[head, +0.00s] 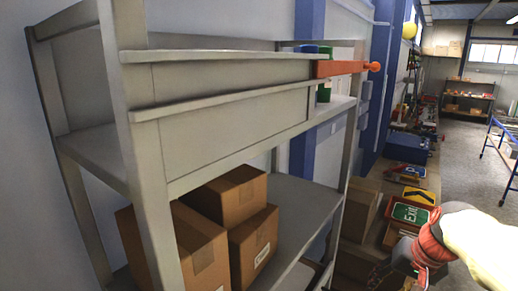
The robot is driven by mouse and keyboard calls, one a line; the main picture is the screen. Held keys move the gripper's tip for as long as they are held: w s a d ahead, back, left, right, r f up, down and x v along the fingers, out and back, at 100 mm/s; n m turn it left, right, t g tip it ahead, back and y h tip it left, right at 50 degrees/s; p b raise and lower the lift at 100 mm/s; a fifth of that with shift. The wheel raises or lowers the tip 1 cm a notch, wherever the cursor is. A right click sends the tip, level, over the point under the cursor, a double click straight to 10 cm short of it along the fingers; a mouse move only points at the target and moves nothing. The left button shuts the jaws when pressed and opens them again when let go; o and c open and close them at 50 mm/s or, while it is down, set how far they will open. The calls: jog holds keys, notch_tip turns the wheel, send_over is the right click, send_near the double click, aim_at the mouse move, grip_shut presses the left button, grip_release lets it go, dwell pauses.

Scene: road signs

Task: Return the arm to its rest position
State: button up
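My arm enters at the lower right, with a white link and a red-and-dark wrist. My gripper (424,270) is at the lower right, low in the picture and close to the bottom edge. Its fingers are small and dark here, so I cannot tell whether they are open or shut, or hold anything. A green EXIT sign (409,214) lies just beyond the wrist. A yellow sign (419,196) and a blue-and-red sign (406,171) lie behind it.
A tall grey shelf (230,125) fills the left, with cardboard boxes (240,195) on its lower level and an orange bar (345,68) jutting from its upper right. Open grey floor (470,170) lies at the right, near a blue-framed table (500,145).

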jog(key=s+a+f+n+t+b, duration=0.1)
jog(key=s+a+f+n+b, duration=0.1)
jog(key=s+a+f+b, duration=0.4)
jog(key=s+a+f+n+h+b, duration=0.1)
jog(key=s+a+f+n+b, duration=0.2)
jog(key=s+a+f+b, duration=0.2)
jog(key=shift+s+a+f+t+b, duration=0.4)
jog(key=shift+s+f+b, duration=1.3)
jog(key=shift+s+f, duration=1.15)
